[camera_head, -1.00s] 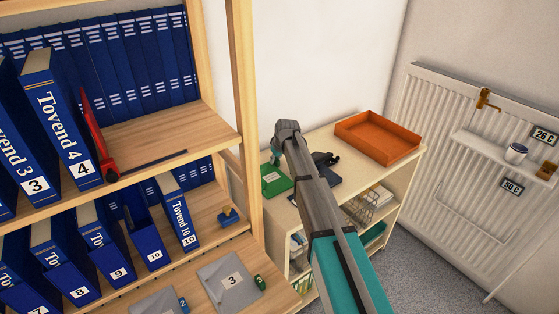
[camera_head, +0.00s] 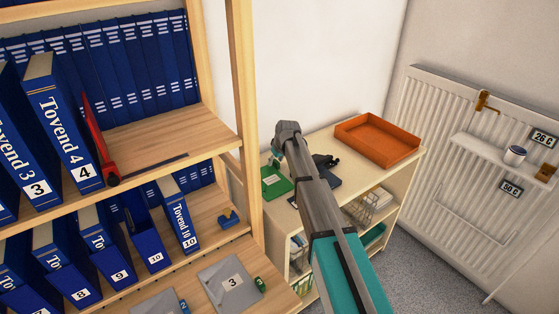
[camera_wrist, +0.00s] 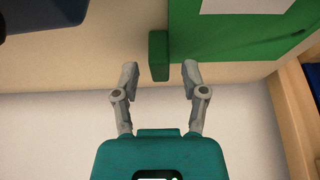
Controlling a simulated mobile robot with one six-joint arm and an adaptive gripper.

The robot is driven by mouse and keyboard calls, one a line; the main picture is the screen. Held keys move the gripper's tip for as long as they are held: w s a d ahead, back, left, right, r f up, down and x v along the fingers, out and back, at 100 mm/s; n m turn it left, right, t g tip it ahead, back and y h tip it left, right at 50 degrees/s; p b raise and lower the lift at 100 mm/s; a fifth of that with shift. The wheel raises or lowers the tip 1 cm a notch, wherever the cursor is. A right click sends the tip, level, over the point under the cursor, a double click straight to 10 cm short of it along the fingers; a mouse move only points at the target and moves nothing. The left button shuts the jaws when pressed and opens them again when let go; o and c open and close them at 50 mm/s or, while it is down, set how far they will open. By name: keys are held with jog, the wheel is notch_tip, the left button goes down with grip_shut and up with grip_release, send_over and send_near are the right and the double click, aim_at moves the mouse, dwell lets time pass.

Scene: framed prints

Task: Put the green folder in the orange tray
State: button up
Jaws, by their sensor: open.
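The green folder (camera_head: 272,187) lies on the low cabinet near its left end, partly behind my arm. In the wrist view the green folder (camera_wrist: 235,45) fills the upper right, with a white label at the top edge. A small green block (camera_wrist: 158,55) at its left edge stands just beyond and between my fingertips. My gripper (camera_wrist: 159,72) is open, with one finger on each side of that block's line and nothing held. The orange tray (camera_head: 377,143) sits at the cabinet's far right end and looks empty.
A dark object (camera_head: 327,165) stands on the cabinet between folder and tray, partly behind my arm. A wooden shelf (camera_head: 244,110) with blue binders rises at the left. A white radiator (camera_head: 450,130) with a small ledge is at the right. The wall backs the cabinet.

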jog(key=p+v, duration=1)
jog(key=v, duration=0.1)
dwell(0.3)
jog(key=shift+r, duration=0.1)
dwell(0.5)
